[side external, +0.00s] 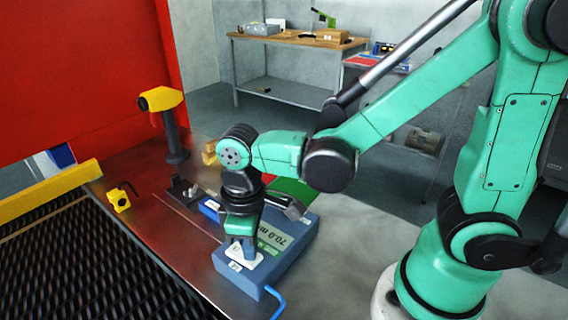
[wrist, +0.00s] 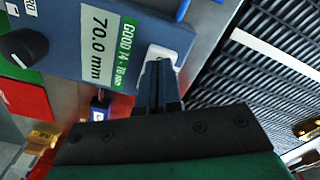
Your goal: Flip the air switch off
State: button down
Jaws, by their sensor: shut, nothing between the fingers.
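A blue-grey control box (side external: 268,270) lies on the metal table, with a display reading 70.0 mm. It also fills the upper left of the wrist view (wrist: 65,60). A white switch plate (side external: 236,253) is at the box's near left corner and also shows in the wrist view (wrist: 167,51). I take it for the air switch, but no label is readable. My gripper (side external: 248,256) points down over this plate, fingers together and empty. In the wrist view the fingers (wrist: 159,66) overlap the plate and hide any lever. I cannot tell whether they touch it.
A black knob (wrist: 22,46) stands up from the box. A black mesh belt (side external: 80,262) with a yellow rail (side external: 50,200) is at left. A yellow handheld device (side external: 160,99) stands behind, near a small yellow block (side external: 118,200). A blue cable (side external: 277,300) leaves the box's front.

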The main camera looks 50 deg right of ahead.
jog(key=shift+f, duration=0.35)
jog(key=shift+r, duration=3.5)
jog(key=w+d+r+m+t, duration=0.1)
jog(key=d+m+t, duration=0.5)
jog(key=d, duration=0.3)
jog(key=shift+w+r+t, duration=0.15)
jog(key=shift+t, duration=0.45)
